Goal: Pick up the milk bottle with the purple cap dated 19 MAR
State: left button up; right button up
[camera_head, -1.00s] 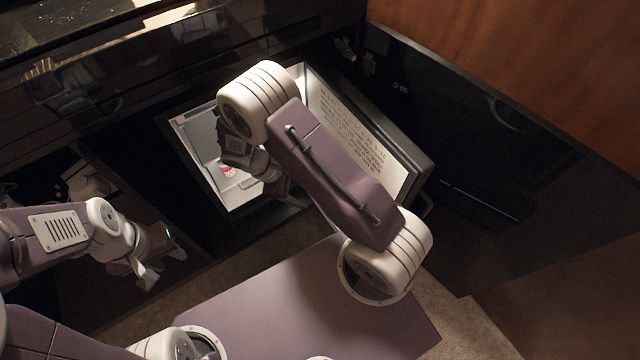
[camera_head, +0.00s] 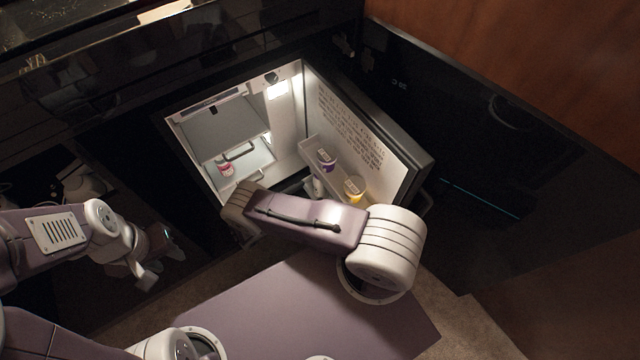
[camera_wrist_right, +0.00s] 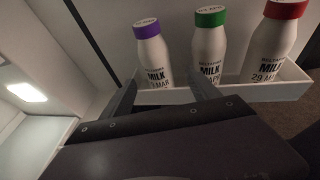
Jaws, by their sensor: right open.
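In the right wrist view, a white milk bottle with a purple cap (camera_wrist_right: 152,55) stands upright in a white door bin (camera_wrist_right: 262,92). Its label reads MILK and a date ending in MAR; the day number is not clear. My right gripper (camera_wrist_right: 163,92) is open, its two fingers to either side of the lower part of this bottle in the picture. I cannot tell whether they touch it. In the head view my right gripper is hidden behind its own arm. My left gripper (camera_head: 148,268) is at the left, away from the fridge; its jaws are too unclear to tell.
A green-capped milk bottle (camera_wrist_right: 209,50) and a red-capped one (camera_wrist_right: 270,45) stand to the right in the same bin. The open fridge door (camera_head: 395,150) has a shelf with a purple cup (camera_head: 326,157) and a yellow cup (camera_head: 354,188). A pink-and-white cup (camera_head: 225,168) sits inside.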

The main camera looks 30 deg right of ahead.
aim_at(315, 188)
jog(key=b+x, duration=0.1)
jog(key=x, duration=0.4)
jog(key=shift+w+d+r+b, duration=0.15)
jog(key=shift+w+d+b, duration=0.05)
jog(key=shift+b, duration=0.2)
grip_shut()
